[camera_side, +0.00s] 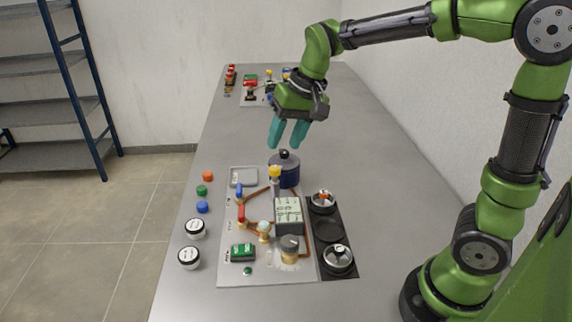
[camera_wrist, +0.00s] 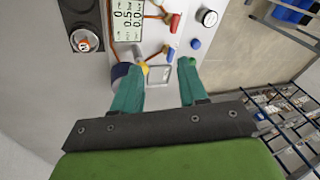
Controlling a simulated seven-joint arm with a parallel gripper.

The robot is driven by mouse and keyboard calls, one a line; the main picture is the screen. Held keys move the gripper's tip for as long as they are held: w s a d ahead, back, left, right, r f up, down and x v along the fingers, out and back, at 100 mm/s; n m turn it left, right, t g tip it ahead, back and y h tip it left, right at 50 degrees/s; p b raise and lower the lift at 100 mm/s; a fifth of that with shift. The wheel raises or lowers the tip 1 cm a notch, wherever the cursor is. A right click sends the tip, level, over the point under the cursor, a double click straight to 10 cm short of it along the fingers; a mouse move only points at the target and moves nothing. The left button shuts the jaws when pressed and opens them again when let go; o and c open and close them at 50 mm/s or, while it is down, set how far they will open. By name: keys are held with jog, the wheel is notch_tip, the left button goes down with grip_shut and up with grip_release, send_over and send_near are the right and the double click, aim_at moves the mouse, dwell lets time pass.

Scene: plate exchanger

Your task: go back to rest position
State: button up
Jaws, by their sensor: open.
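My gripper (camera_side: 289,133) has teal fingers and hangs in the air above the table, over the far end of the plate exchanger board. Its fingers are apart with nothing between them, as the wrist view also shows (camera_wrist: 158,80). The board (camera_side: 234,273) carries a plate exchanger block (camera_side: 288,214), a red-handled valve (camera_side: 241,214), a blue-handled valve (camera_side: 239,190) and a yellow-topped fitting (camera_side: 274,173). A dark blue pot with a black knob (camera_side: 285,172) stands at the board's far edge, below the fingers and apart from them.
Orange, green and blue caps (camera_side: 202,190) and two white-lidded jars (camera_side: 195,228) line the left table edge. A black strip (camera_side: 327,228) holds pots at the right. Another equipment group (camera_side: 250,90) stands at the far end. The table between is clear.

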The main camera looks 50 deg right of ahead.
jog(key=s+n+t, duration=0.1)
jog(key=s+t, duration=0.2)
jog(key=s, duration=1.2)
jog(key=shift+a+r+t, duration=0.4)
jog(key=shift+a, duration=0.05)
